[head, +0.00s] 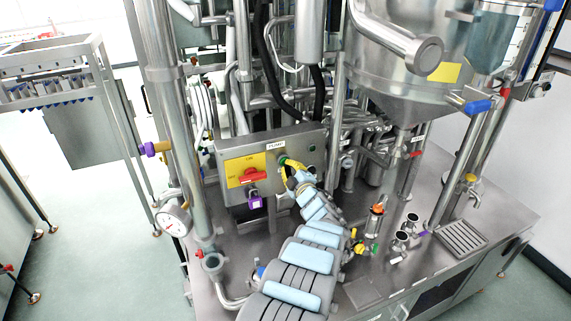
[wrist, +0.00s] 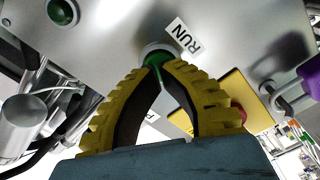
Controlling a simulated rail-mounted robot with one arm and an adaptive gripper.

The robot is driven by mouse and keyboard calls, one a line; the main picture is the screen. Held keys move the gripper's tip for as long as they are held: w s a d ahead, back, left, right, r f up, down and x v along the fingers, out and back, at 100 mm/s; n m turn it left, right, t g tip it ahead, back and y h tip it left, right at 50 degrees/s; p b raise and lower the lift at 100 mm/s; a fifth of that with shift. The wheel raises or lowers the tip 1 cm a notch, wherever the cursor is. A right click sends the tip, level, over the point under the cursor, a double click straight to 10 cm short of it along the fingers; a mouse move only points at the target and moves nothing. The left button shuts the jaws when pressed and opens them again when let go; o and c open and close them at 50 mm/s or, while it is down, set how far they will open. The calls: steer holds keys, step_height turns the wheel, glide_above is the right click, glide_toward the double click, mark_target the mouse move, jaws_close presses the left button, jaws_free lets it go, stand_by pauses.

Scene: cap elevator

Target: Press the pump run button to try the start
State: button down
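The grey pump control box (head: 225,146) stands on the machine's steel deck in the head view. Its green run button (wrist: 154,60) shows in the wrist view beside a white RUN label (wrist: 183,36). My gripper (wrist: 161,68) has yellow fingers with dark inner pads. Its fingertips meet right in front of the button, covering part of it, with nothing seen between them. I cannot tell whether they touch the button or whether it is pushed in. In the head view my gripper (head: 285,163) is at the box's front, just under the PUMP label (head: 276,146).
A red rotary switch (head: 253,175) on a yellow plate and a purple padlock (head: 255,200) are left of my gripper. Another round green fitting (wrist: 62,12) is on the panel.

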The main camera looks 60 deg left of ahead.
steer(key=shift+a+b, duration=0.85)
steer(key=shift+b, duration=1)
stand_by(1.5)
steer(key=shift+d+r+p, duration=0.1)
steer(key=shift+d+p, duration=0.05)
steer(key=shift+p, duration=0.4)
steer(key=shift+d+p, duration=0.3)
steer(key=shift+p, duration=0.45)
steer(key=shift+d+p, duration=0.7)
steer(key=shift+p, duration=0.7)
steer(key=shift+d+p, duration=0.35)
steer(key=shift+p, duration=0.35)
steer(key=shift+s+d+p, duration=0.2)
steer(key=shift+d+p, duration=1.05)
steer(key=shift+p, duration=0.7)
